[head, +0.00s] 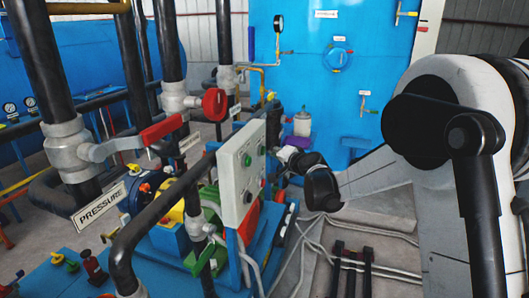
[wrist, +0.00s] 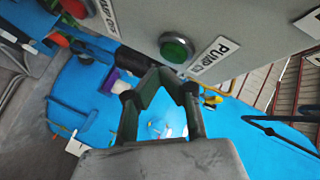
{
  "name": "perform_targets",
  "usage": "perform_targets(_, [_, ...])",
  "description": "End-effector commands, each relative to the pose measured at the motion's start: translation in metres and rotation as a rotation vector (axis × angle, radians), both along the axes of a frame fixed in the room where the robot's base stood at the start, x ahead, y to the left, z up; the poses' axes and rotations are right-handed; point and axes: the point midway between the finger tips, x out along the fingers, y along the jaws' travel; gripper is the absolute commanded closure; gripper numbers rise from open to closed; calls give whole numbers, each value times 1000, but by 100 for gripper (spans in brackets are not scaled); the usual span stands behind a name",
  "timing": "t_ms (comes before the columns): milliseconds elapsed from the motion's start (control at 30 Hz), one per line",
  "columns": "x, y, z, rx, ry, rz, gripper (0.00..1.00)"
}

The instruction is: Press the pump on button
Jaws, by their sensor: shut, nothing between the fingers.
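The green pump button (wrist: 176,47) is round, in a dark ring on a grey panel, in the upper middle of the wrist view. A white label (wrist: 213,58) beside it reads "PUMP" and a second word that is hard to read. My gripper (wrist: 160,78) is shut and empty, with its dark fingertips just below the button in the picture and apparently apart from it. There my gripper is hard to make out near the box's right side.
A red button (wrist: 75,8) with its own label is at the wrist view's upper left. Pipes with a red-handled valve (head: 160,130) and a "PRESSURE" sign (head: 100,206) stand left of the box. A large blue vessel (head: 340,80) is behind. Cables lie on the floor.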

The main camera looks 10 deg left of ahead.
Motion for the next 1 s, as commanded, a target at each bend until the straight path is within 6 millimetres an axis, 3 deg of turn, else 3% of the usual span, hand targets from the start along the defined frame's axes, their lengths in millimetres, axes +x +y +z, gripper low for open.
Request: perform_targets(1000, [1,8,-1,-1,0,1,100])
